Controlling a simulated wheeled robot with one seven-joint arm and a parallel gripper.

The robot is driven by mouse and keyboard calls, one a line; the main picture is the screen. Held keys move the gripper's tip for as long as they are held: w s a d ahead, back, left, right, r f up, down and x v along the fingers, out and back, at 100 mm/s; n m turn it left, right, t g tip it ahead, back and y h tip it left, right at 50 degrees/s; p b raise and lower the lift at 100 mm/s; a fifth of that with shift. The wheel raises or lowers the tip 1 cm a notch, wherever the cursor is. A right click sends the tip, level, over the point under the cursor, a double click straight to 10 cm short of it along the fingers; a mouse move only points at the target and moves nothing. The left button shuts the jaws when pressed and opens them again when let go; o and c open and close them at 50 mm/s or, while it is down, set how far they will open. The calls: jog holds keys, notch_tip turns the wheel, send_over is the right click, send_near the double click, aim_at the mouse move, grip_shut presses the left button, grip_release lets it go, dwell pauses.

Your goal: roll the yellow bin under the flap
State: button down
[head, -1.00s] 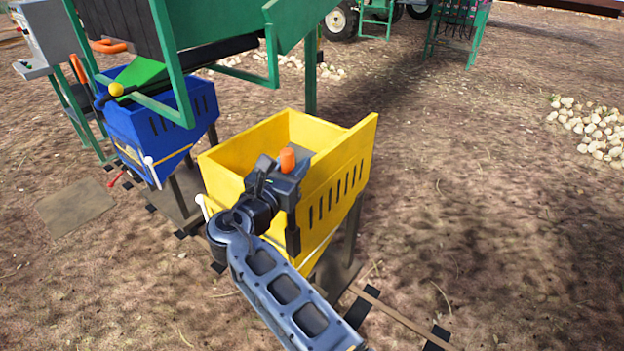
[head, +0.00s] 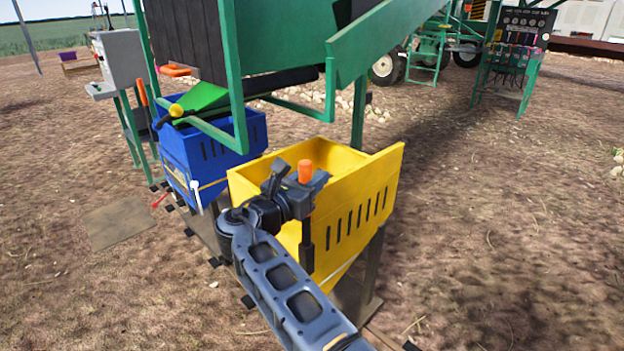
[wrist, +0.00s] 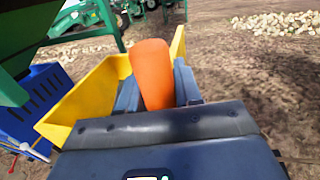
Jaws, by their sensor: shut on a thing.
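The yellow bin (head: 340,225) stands upright on dark legs, right of and in front of the blue bin (head: 205,150). It looks empty where I can see in. The green flap (head: 203,98), with a yellow knob (head: 176,110), hangs at the elevator's end above the blue bin, not over the yellow one. My gripper (head: 300,188) is at the yellow bin's near side, shut on an orange-topped handle (head: 305,171). In the wrist view the orange handle (wrist: 152,72) stands between the fingers, with the yellow bin (wrist: 95,95) behind it.
The green elevator frame (head: 385,40) rises over the bins, with a post (head: 358,115) behind the yellow bin. A rail with dark sleepers runs beneath the bins. A grey control box (head: 120,57) stands at the left. The dirt ground at right is open.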

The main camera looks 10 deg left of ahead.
jog(key=c, duration=0.9)
grip_release()
jog(key=shift+w+a, duration=0.15)
jog(key=shift+a, duration=0.1)
jog(key=shift+o, duration=0.2)
jog(key=v, duration=0.7)
jog(key=shift+s, duration=0.4)
